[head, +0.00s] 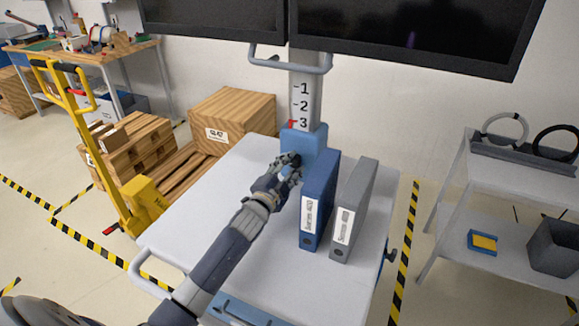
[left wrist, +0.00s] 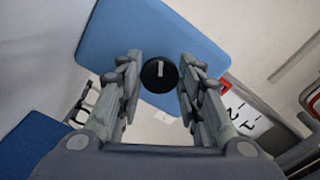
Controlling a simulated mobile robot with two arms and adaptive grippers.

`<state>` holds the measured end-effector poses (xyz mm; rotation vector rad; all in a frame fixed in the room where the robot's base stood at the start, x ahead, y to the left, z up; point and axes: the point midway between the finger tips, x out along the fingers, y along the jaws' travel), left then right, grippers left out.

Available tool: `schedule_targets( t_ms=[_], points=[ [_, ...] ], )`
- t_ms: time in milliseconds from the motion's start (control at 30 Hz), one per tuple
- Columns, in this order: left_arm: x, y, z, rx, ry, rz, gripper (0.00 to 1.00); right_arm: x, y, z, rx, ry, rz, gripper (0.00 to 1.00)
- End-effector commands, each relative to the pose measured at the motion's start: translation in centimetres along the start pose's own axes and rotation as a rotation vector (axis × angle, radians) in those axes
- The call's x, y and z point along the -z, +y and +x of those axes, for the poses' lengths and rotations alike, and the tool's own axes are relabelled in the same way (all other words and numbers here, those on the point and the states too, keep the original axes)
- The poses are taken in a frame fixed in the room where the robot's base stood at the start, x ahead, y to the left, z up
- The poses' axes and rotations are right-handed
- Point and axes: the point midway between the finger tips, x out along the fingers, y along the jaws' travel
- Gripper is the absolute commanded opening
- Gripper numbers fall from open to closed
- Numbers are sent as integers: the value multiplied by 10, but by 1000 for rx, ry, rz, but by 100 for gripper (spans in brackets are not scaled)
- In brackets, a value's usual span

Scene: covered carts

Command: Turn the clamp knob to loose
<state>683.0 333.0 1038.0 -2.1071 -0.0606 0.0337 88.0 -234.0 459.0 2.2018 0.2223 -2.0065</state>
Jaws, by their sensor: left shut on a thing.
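The clamp knob is a round black knob with a light bar mark, seen in the left wrist view (left wrist: 159,75). It sits on the front of a blue clamp block (head: 313,141) at the foot of the grey post (head: 305,85). My left gripper (head: 295,162) reaches across the cart top to the block. Its fingers (left wrist: 159,88) stand on both sides of the knob and are shut on it. In the head view the fingers mostly hide the knob. My right gripper is not in view.
A blue binder (head: 319,200) and a grey binder (head: 354,210) stand upright on the cart top (head: 205,205), just right of my left gripper. The cart top left of my arm is clear. Two dark screens (head: 410,38) hang above. A grey shelf cart (head: 505,175) stands at the right.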

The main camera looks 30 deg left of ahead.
Motion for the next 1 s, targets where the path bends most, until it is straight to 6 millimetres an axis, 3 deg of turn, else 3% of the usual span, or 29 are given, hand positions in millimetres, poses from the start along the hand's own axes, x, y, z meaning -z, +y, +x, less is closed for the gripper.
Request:
schedule_targets(
  t_ms=[300,333,400,433,800,1000],
  points=[
    [0,-2,0,3,-1,-3,10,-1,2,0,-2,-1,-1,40],
    [0,-2,0,3,-1,-3,36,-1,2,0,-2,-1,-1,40],
    [0,-2,0,3,-1,-3,52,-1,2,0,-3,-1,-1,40],
    [0,-2,0,2,-1,-3,53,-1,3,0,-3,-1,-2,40],
    [0,0,-2,0,0,-1,53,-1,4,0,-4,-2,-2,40],
    [-1,1,-24,-1,0,-1,53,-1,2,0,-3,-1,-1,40]
  ],
)
